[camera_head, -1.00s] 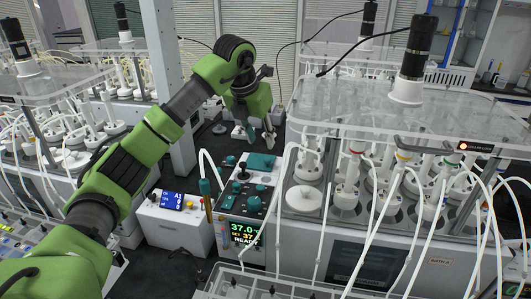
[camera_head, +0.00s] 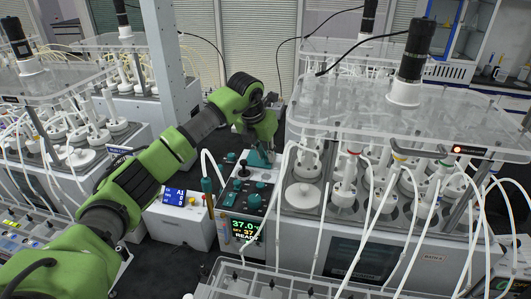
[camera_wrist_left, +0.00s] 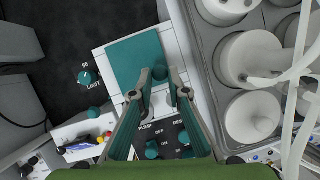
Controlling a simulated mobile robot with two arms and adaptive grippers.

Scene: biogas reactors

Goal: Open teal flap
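The teal flap (camera_wrist_left: 130,58) is a flat square plate at the top of the control unit, and it lies flat in the left wrist view. In the head view the flap (camera_head: 258,159) is partly covered by my left gripper (camera_head: 266,150). My left gripper (camera_wrist_left: 160,84) is open, with its two fingertips apart over the flap's near right corner. My right gripper is not in view.
The control unit's black panel (camera_head: 235,205) carries several teal knobs and a display. A reactor block (camera_wrist_left: 200,75) with white vessels and tubes stands close on the right. A small box (camera_head: 178,222) with a blue display stands left.

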